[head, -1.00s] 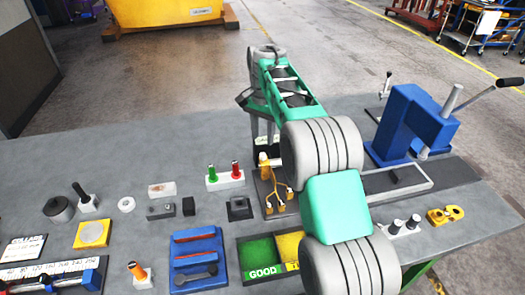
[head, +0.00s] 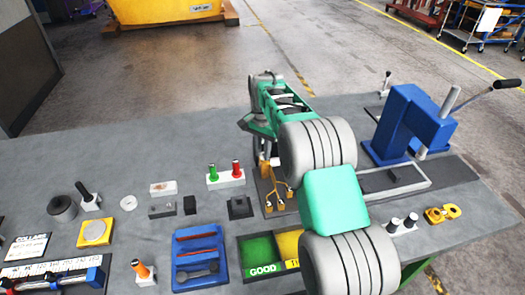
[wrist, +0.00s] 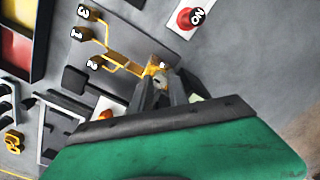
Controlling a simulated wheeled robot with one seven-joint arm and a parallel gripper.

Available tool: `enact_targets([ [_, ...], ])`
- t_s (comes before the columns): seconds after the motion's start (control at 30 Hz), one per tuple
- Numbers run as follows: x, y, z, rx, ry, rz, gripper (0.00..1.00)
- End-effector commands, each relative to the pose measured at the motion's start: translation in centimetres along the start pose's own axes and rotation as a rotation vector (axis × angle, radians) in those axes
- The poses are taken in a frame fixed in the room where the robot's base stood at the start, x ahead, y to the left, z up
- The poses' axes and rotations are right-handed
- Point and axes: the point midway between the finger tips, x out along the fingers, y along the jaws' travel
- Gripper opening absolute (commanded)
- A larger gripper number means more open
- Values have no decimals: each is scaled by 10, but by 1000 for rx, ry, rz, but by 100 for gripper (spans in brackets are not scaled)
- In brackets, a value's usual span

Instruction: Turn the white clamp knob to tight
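I cannot make out a white clamp knob for certain in either view. A yellow branched fitting (head: 280,190) stands on a dark plate left of my arm in the head view. In the wrist view its branches (wrist: 125,48) carry ends numbered 1, 2 and 3. My gripper (wrist: 158,82) points down at the yellow stem (wrist: 157,66) of this fitting, its fingertips close beside or around it. Contact and the finger gap are unclear. In the head view my arm hides most of the gripper.
A white block with green and red pegs (head: 225,179) stands left of the fitting. The blue press (head: 405,125) is to the right. Green and yellow bins (head: 263,269), a blue rack (head: 199,262) and a white plate with black knobs (head: 402,226) are nearer. The back left bench is clear.

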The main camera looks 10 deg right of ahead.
Motion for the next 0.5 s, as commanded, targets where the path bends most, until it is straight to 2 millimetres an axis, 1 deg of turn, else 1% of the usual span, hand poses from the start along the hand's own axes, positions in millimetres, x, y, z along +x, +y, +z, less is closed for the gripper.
enact_targets([
  [0.03, 0, 0, 0, 0, 0, 0, 16],
  [0.23, 0, 0, 0, 0, 0, 0, 0],
  [0.5, 0, 0, 0, 0, 0, 0, 0],
])
